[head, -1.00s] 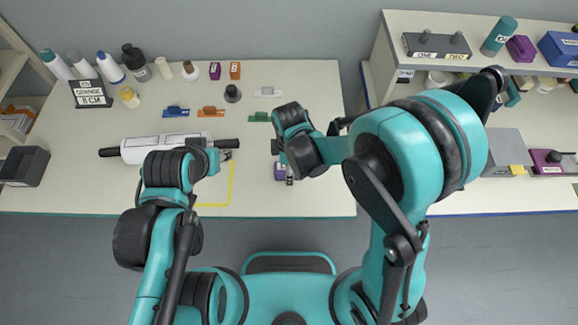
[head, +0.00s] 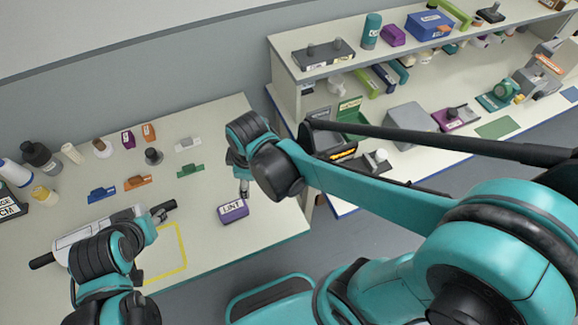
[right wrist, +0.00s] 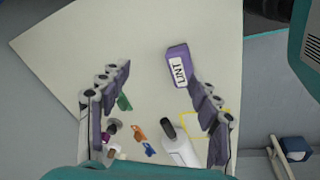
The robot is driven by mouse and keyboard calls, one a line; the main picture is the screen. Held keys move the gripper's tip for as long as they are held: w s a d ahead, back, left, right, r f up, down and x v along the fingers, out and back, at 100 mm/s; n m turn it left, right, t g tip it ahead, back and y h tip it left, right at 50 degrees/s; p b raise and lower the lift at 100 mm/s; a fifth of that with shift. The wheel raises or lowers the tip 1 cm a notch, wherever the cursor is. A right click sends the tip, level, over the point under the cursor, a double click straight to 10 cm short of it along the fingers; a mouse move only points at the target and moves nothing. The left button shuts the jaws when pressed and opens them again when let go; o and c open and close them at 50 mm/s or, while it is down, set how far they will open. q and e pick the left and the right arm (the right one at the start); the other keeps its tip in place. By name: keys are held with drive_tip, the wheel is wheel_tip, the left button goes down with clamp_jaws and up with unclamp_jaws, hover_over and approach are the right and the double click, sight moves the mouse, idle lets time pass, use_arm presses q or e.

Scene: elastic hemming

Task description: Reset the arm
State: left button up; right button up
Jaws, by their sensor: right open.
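My right gripper (head: 244,188) is open and empty above the near right part of the cream table. A purple box labelled LINT (head: 232,210) rests on the table just below and left of it. In the right wrist view, the fingers (right wrist: 158,76) are spread wide, with the box (right wrist: 180,66) showing between them, near the right finger. My left gripper (head: 160,212) is at the right handle of a white cylinder with dark handles (head: 75,240). The left arm covers part of the cylinder, and the left jaws are too small to read.
A yellow outline (head: 184,250) marks the table near the left arm. Blue (head: 102,194), orange (head: 137,182) and green (head: 190,170) clips lie behind, with bottles (head: 42,158) at the left. A loaded shelf bench (head: 290,75) stands right, across a gap.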

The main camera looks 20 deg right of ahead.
drive_tip(key=s+d+r+m+t, duration=0.5)
drive_tip(key=d+r+m, duration=0.1)
drive_tip(key=d+m, duration=0.55)
wheel_tip(320, 180, down, 7)
drive_tip(key=b, duration=0.6)
drive_tip(key=shift+a+r+h+b, duration=0.2)
drive_tip(key=shift+a+h+b, duration=0.1)
drive_tip(key=shift+a+b, duration=0.1)
drive_tip(key=shift+o, duration=0.5)
drive_tip(key=shift+m, duration=0.25)
